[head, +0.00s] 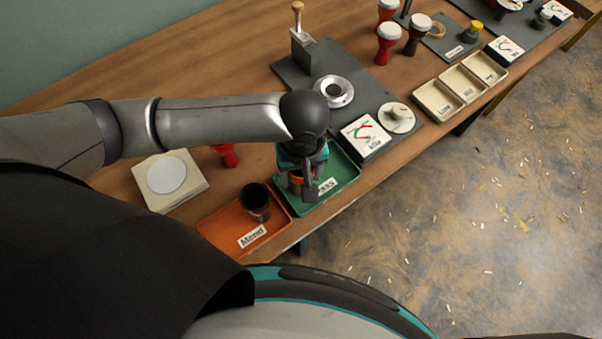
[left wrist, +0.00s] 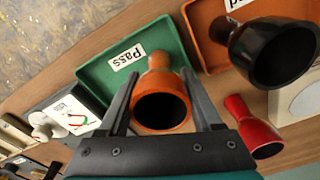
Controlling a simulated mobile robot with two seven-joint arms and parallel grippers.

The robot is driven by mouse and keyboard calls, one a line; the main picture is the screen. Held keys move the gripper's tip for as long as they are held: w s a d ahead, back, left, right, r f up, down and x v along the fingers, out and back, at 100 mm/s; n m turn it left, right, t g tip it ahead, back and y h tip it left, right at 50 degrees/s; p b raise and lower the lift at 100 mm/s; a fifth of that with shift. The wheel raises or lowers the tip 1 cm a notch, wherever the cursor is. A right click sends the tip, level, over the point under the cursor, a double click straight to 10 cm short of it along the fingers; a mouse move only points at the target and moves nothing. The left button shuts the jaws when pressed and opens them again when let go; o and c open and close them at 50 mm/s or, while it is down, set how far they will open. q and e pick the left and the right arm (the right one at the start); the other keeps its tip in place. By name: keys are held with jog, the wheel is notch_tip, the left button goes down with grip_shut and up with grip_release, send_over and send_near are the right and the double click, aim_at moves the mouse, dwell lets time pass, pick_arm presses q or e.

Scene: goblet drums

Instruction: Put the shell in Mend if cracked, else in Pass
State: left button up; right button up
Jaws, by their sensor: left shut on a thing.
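My left gripper (head: 298,190) is shut on an orange goblet-shaped shell (left wrist: 160,83), holding it at the green Pass tray (head: 346,172). In the left wrist view the shell's dark open mouth faces the camera, between the two fingers. I cannot tell whether its base touches the tray floor. I see no crack on the visible side; the rest is hidden. The orange Mend tray (head: 222,229) is beside it, with a black shell (head: 256,201) in it. The Pass tray (left wrist: 98,72) holds no other shell that I can see. My right gripper is not in view.
A red shell (head: 228,157) lies near a cream box with a round plate (head: 168,175). A dial gauge (head: 363,134) and a dark station board (head: 325,60) stand behind the Pass tray.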

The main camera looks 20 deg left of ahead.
pick_arm(q)
jog(key=shift+f, duration=0.15)
jog(key=o, duration=1.5)
jog(key=r+p, duration=0.2)
jog(key=r, duration=0.3)
jog(key=r+p, duration=0.1)
jog(key=r, duration=0.4)
jog(key=shift+s+d+r+p, duration=0.15)
jog(key=shift+d+r+p, duration=0.05)
jog(key=shift+r+p, duration=0.2)
jog(key=shift+r, duration=0.75)
